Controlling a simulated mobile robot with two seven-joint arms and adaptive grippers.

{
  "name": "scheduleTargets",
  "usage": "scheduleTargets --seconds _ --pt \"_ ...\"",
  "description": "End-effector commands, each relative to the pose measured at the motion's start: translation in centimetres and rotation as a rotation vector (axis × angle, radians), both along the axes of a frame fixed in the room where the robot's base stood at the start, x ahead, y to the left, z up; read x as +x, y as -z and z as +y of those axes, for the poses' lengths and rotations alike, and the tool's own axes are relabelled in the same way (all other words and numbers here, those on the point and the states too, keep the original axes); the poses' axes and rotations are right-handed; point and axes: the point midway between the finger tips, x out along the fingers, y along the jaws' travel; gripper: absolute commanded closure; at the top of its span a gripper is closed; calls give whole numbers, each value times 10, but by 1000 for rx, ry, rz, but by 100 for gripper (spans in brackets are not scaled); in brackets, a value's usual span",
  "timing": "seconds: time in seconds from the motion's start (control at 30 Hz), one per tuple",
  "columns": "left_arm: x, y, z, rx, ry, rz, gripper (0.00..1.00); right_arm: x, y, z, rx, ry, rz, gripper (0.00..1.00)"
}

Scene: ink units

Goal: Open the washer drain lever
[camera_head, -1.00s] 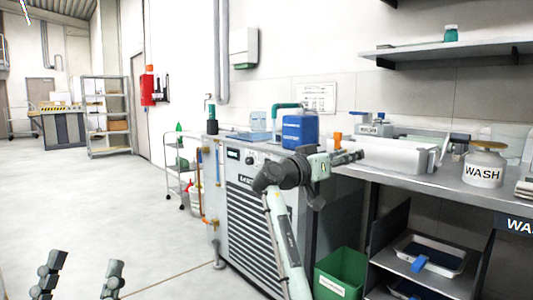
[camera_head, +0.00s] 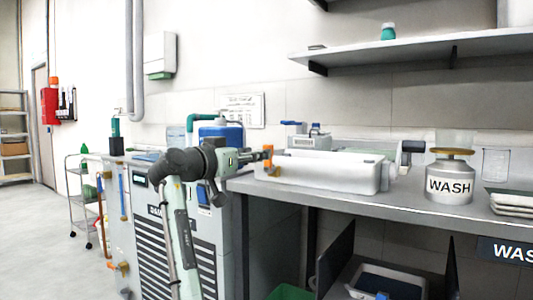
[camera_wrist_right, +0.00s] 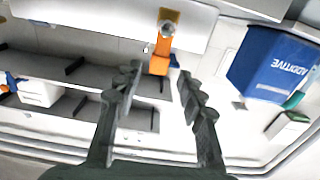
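The washer is a white rectangular tank (camera_head: 325,172) on the grey bench, right of my right gripper in the head view. An orange lever (camera_head: 268,151) is at its left end. In the right wrist view the orange lever (camera_wrist_right: 161,52) hangs from a round metal pivot on a white wall. My right gripper (camera_head: 257,157) reaches the lever from the left. In the wrist view my right gripper (camera_wrist_right: 160,72) is open, with the lever's lower end near the gap between its fingertips. I cannot tell whether they touch. My left gripper is out of view.
A WASH canister (camera_head: 450,180) stands on the bench at right. A shelf (camera_head: 420,48) hangs above.

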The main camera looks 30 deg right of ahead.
Motion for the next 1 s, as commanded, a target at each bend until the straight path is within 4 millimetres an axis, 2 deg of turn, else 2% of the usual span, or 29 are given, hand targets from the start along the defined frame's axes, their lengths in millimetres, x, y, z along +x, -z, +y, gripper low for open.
scheduleTargets --seconds 0.2,0.33,0.5,0.77,1.0 --pt "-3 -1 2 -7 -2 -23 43 13 0 -34 -1 2 1 60" --pt "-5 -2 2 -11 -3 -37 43 20 0 -50 -1 2 1 60" --pt "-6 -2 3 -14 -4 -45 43 25 0 -60 -1 0 1 60" --pt "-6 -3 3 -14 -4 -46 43 25 0 -61 0 0 1 60" --pt "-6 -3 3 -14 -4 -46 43 25 0 -61 0 0 1 90"
